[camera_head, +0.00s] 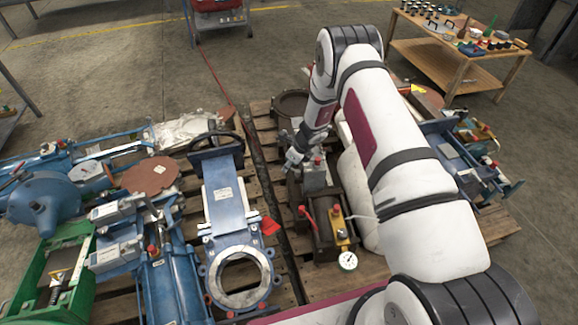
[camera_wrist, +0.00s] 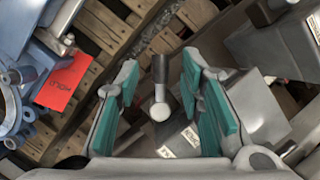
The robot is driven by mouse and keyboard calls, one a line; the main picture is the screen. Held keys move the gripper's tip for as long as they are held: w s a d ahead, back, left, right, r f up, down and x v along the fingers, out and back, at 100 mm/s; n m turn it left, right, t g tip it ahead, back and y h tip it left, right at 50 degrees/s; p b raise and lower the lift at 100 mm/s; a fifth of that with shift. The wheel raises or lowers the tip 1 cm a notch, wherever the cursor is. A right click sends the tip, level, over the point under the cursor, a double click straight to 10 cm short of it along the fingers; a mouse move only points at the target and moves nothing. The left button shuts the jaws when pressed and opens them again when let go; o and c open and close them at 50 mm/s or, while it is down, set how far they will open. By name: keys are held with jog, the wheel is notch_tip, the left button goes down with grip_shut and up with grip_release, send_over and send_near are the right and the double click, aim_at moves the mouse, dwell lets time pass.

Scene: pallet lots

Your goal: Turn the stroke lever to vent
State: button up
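In the wrist view, a short lever with a dark grip and a pale round end (camera_wrist: 159,108) stands between the two teal-padded fingers of my gripper (camera_wrist: 159,68). The fingers are apart, with a gap on both sides of the lever. I take it as the stroke lever; its marked positions cannot be read. In the head view, my gripper (camera_head: 294,158) is low beside a grey box-shaped unit (camera_head: 315,177) on the pallet. The lever cannot be made out there.
A dark unit with a red handle (camera_head: 307,212), yellow plate (camera_head: 339,222) and gauge (camera_head: 347,261) stands close in front. A blue gate valve (camera_head: 226,195) is to the left, near a red tag (camera_head: 270,225). Blue equipment crowds the left; open floor lies behind.

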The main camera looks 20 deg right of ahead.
jog(key=shift+w+a+f, duration=0.1)
jog(key=shift+f, duration=0.25)
jog(key=shift+c, duration=0.6)
grip_shut()
jog(key=shift+s+a+n+g+y+b, duration=0.25)
jog(key=shift+s+n+g+b, duration=0.2)
jog(key=shift+n, duration=0.8)
jog(key=shift+s+a+n+g+y+b, duration=0.1)
jog(key=shift+s+n+g+y+b, duration=0.35)
jog(key=shift+n, duration=0.85)
jog(key=shift+s+a+n+g+y+b, duration=0.25)
jog(key=shift+n+b, duration=0.4)
jog(key=shift+n, duration=0.6)
